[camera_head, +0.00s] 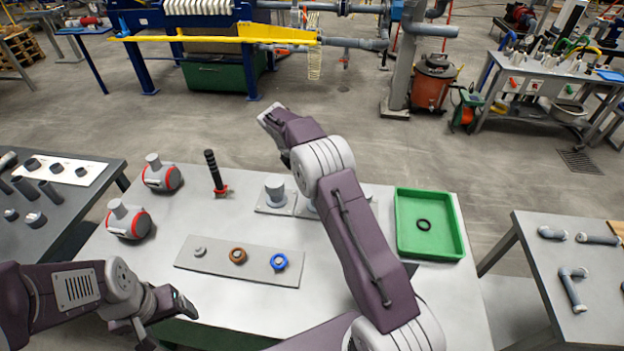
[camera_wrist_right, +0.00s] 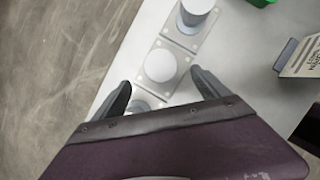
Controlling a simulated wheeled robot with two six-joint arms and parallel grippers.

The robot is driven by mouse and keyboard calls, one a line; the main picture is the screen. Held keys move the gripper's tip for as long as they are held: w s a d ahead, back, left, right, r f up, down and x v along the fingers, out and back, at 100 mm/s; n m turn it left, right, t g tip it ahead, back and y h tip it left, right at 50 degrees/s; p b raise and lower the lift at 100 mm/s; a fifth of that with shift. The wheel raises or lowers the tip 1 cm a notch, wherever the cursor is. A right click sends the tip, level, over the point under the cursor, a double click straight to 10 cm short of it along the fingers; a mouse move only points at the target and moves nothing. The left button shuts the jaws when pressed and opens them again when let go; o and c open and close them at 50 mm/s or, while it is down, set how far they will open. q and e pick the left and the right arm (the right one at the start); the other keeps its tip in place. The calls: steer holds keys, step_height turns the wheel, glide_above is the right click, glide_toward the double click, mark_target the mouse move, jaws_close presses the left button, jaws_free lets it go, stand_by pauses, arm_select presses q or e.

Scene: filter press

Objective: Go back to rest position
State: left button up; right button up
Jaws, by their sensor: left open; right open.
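My left gripper (camera_head: 168,318) is at the lower left of the head view, over the near left edge of the light table (camera_head: 235,312). Its jaws are apart with nothing between them. My right arm reaches up across the middle of the head view, over the table. My right gripper (camera_wrist_right: 162,92) shows in the right wrist view with its two dark fingers spread and empty. Below them are pale round cylinders (camera_wrist_right: 159,65) on square plates; the fingers appear apart from them. One grey cylinder on its plate (camera_head: 275,187) also shows in the head view; my right arm partly hides others.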

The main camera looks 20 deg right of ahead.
step_height(320, 180, up, 6)
steer(key=t, duration=0.1)
steer(key=s+a+r+m+y, duration=0.1)
steer(key=s+a+r+m, duration=0.15)
steer(key=s, duration=0.55)
steer(key=s+a+f+m+y, duration=0.2)
steer(key=s+f+m, duration=0.2)
steer(key=s+m, duration=0.4)
steer(key=s+a+f+m+y, duration=0.1)
steer(key=s+a+f+m, duration=0.2)
steer(key=s+m, duration=0.6)
steer(key=s+f, duration=0.2)
steer(key=s, duration=0.2)
steer(key=shift+s+a+g+y, duration=0.15)
steer(key=shift+a+g+y, duration=0.15)
steer(key=shift+a+y, duration=0.1)
steer(key=shift+w+f+m, duration=0.15)
steer(key=shift+w+m, duration=0.05)
steer(key=shift+m, duration=0.25)
steer(key=shift+c, duration=0.2)
